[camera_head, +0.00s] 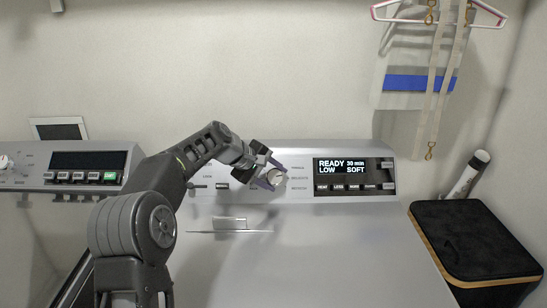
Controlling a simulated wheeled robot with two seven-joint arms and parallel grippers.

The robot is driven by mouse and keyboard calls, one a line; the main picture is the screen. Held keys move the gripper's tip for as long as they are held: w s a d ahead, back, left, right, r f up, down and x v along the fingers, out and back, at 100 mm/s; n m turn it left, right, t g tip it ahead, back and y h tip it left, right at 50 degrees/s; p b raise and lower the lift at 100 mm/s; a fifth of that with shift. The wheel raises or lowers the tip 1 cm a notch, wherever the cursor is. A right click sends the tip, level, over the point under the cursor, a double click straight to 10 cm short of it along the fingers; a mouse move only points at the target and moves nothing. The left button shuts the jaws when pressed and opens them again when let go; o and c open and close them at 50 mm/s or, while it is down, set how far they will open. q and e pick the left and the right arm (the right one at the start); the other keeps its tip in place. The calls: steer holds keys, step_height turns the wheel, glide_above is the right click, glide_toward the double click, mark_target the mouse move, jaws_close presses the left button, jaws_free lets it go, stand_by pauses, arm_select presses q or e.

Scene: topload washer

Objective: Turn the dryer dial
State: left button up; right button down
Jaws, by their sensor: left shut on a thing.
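The dryer dial (275,178) is a round, light-coloured knob on the dryer's silver control panel (300,157), left of the lit display (340,167) that reads READY, 30 min, LOW, SOFT. My left gripper (271,175) reaches in from the left, and its two fingers are closed around the dial, one above and one at its lower left. The fingers partly cover the dial, so its pointer mark cannot be made out. My right gripper is not in view.
A second machine's panel (85,160) with a dark display stands at the left. A black-topped box (470,240) and a white cylinder (466,175) are at the right. A hanger (400,12) with straps hangs above.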

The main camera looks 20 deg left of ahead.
arm_select(q)
steer(key=m+g+p, duration=0.1)
steer(key=p, duration=0.2)
steer(key=m+g+y+p, duration=0.1)
steer(key=m+p, duration=0.1)
steer(key=p, duration=0.2)
steer(key=r+m+g+p, duration=0.1)
steer(key=m+p, duration=0.1)
steer(key=p, duration=0.1)
steer(key=shift+w+d+y+p, duration=0.1)
steer(key=shift+w+y+p, duration=0.1)
steer(key=shift+y+p, duration=0.15)
steer(key=shift+f+m+g+y+p, duration=0.2)
steer(key=shift+m+g+y+p, duration=0.55)
steer(key=shift+m+p, duration=0.3)
steer(key=shift+f+m, duration=0.15)
steer(key=shift+m, duration=0.1)
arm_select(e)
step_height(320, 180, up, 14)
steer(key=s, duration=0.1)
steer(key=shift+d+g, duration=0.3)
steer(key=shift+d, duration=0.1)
arm_select(q)
steer(key=shift+g, duration=0.25)
steer(key=o, duration=1.3)
steer(key=shift+f, duration=0.1)
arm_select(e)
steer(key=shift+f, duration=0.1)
